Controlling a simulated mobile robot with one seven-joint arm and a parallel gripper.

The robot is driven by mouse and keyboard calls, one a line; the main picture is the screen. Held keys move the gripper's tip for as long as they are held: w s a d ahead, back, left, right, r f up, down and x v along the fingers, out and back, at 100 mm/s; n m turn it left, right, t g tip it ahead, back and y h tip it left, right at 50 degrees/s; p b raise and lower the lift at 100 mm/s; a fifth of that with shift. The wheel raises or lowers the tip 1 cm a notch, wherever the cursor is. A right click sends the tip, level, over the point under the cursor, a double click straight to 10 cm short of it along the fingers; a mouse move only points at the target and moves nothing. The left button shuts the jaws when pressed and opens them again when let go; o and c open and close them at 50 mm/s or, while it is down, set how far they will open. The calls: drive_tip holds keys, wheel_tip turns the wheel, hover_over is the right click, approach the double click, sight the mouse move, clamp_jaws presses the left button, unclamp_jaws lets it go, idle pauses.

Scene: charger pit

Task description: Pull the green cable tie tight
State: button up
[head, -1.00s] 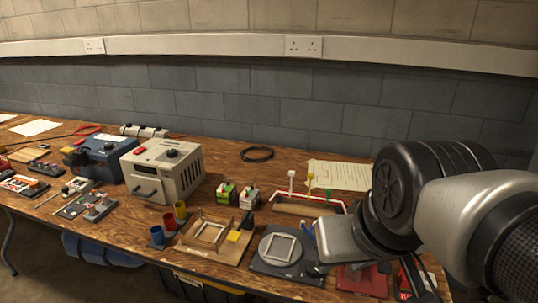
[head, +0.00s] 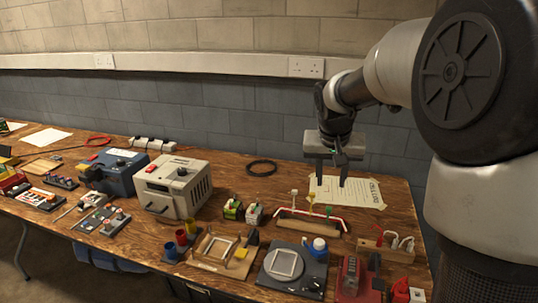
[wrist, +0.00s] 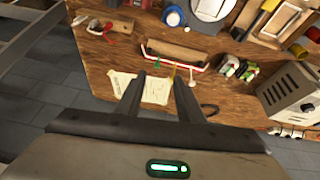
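The green cable tie (head: 328,210) stands up at the right part of a wooden block with a red and white cable bundle (head: 308,221). A yellow tie (head: 310,199) and a white tie (head: 293,195) stand to its left. In the wrist view the green tie (wrist: 157,62) shows small, beyond my fingertips, with the yellow tie (wrist: 174,72) to its right. My gripper (head: 331,184) points down above the back of the bench, over the paper sheet, its two fingers apart and nothing between them. The wrist view also shows my gripper (wrist: 160,77) open. Whether the tie is snug around the bundle is too small to tell.
A paper sheet (head: 362,192) lies behind the block. A blue and white bottle (head: 317,249), a dark plate with a pale square frame (head: 284,264) and a red device (head: 354,278) stand in front. A small hook stand (head: 388,250) is at right. A black cable coil (head: 261,168) lies at the back left.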

drive_tip(key=w+d+f+m+p, duration=0.1)
drive_tip(key=w+d+f, duration=0.15)
drive_tip(key=w, duration=0.25)
drive_tip(key=b, duration=0.3)
approach(329, 207)
drive_tip(key=x, duration=0.7)
drive_tip(key=shift+f, duration=0.3)
drive_tip(key=shift+c, duration=0.2)
clamp_jaws()
drive_tip(key=shift+r, duration=0.1)
